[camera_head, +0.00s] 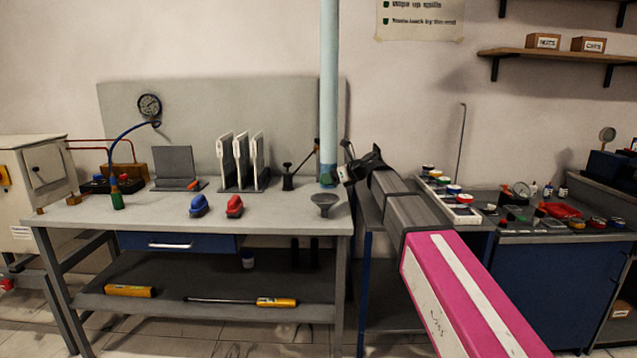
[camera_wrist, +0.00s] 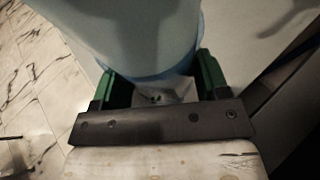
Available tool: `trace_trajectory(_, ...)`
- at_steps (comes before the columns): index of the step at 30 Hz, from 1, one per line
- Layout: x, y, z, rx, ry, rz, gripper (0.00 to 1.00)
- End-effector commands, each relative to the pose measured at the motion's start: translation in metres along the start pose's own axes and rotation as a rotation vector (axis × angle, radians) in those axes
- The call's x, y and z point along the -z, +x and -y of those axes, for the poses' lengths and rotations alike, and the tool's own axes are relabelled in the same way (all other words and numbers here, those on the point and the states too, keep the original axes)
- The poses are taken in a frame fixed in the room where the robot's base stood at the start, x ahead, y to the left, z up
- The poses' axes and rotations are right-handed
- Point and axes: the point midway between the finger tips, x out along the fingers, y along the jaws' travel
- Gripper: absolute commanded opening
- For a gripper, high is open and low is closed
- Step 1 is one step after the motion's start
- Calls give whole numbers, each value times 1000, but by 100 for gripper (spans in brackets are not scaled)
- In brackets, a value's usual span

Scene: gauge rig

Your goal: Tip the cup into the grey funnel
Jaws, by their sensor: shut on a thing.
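A tall pale-blue cylinder, which I take for the cup (camera_head: 329,80), stands upright in the head view, its top beyond the frame. In the wrist view, the pale-blue cup (camera_wrist: 135,35) fills the upper middle, with a darker blue band near the fingers. My gripper (camera_head: 328,178) is shut on its lower end; its green fingers (camera_wrist: 160,82) lie on either side of it. The grey funnel (camera_head: 324,200) stands on the workbench near its right end, just below the gripper in the picture. The inside of the cup is hidden.
The workbench (camera_head: 270,222) holds a white-panelled rack (camera_head: 243,160), a small lever stand (camera_head: 289,180) and blue (camera_head: 199,205) and red (camera_head: 234,206) handled items left of the funnel. A side bench with several small items (camera_head: 455,190) is to the right. The bench's front middle is clear.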

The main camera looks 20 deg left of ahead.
Motion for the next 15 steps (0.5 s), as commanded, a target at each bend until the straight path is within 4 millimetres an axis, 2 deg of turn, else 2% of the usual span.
trace_trajectory(8,1,-5,6,24,-56,1,45)
trace_trajectory(15,4,-4,12,84,-201,1,45)
